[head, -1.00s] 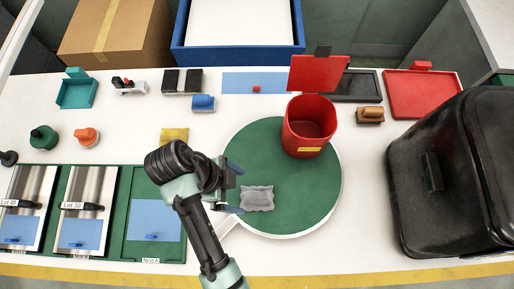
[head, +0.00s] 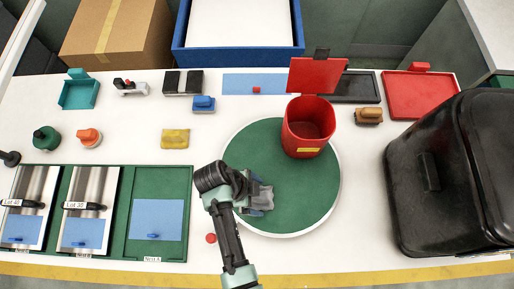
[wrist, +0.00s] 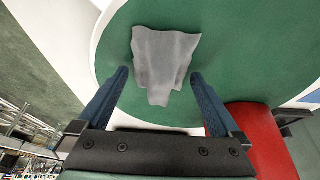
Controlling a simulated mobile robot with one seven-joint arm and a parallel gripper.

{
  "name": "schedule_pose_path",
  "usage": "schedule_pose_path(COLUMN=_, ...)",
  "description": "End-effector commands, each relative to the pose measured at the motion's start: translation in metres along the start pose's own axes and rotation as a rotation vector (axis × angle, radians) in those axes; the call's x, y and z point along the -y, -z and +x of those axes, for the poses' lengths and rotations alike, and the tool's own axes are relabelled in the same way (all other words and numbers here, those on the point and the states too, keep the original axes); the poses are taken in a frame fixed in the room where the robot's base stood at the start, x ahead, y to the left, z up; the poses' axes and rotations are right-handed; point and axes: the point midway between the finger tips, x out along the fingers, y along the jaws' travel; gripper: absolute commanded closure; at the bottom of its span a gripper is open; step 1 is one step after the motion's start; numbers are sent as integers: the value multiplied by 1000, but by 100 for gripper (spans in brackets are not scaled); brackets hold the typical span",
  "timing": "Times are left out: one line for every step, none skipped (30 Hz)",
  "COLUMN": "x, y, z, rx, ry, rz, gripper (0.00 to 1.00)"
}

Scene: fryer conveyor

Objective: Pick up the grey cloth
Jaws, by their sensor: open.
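The grey cloth (head: 262,196) lies on the green round turntable (head: 300,205), partly hidden by my gripper in the head view. In the wrist view the cloth (wrist: 163,58) is whole, with its narrower end reaching toward the gap between my fingers. My gripper (wrist: 160,80) is open, with one blue finger on each side of the cloth's near end. In the head view my gripper (head: 258,197) is over the cloth's left part. I cannot tell whether the fingers touch the cloth.
A red bin (head: 308,128) with its lid up stands on the turntable behind the cloth. A large black container (head: 450,180) is at the right. A yellow sponge (head: 175,139) and a small red ball (head: 211,238) lie left of the turntable. Green trays (head: 120,245) are further left.

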Motion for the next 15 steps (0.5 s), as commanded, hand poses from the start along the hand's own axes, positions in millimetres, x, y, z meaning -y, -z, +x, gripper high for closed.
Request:
schedule_pose_path(x=0, y=0, z=0, rx=0, ry=1, rz=0, gripper=0)
schedule_pose_path(x=0, y=0, z=0, rx=0, ry=1, rz=0, gripper=0)
schedule_pose_path(x=0, y=0, z=0, rx=0, ry=1, rz=0, gripper=0)
schedule_pose_path(x=0, y=0, z=0, rx=0, ry=1, rz=0, gripper=0)
schedule_pose_path(x=0, y=0, z=0, rx=0, ry=1, rz=0, gripper=2)
schedule_pose_path(x=0, y=0, z=0, rx=0, ry=1, rz=0, gripper=9)
schedule_pose_path(x=0, y=0, z=0, rx=0, ry=1, rz=0, gripper=14)
schedule_pose_path(x=0, y=0, z=0, rx=0, ry=1, rz=0, gripper=20)
schedule_pose_path(x=0, y=0, z=0, rx=0, ry=1, rz=0, gripper=27)
schedule_pose_path(x=0, y=0, z=0, rx=0, ry=0, rz=0, gripper=32)
schedule_pose_path(x=0, y=0, z=0, rx=0, ry=0, rz=0, gripper=38)
schedule_pose_path(x=0, y=0, z=0, rx=0, ry=0, rz=0, gripper=45)
schedule_pose_path(x=0, y=0, z=0, rx=0, ry=0, rz=0, gripper=50)
schedule_pose_path(x=0, y=0, z=0, rx=0, ry=0, rz=0, gripper=56)
schedule_pose_path(x=0, y=0, z=0, rx=0, ry=0, rz=0, gripper=63)
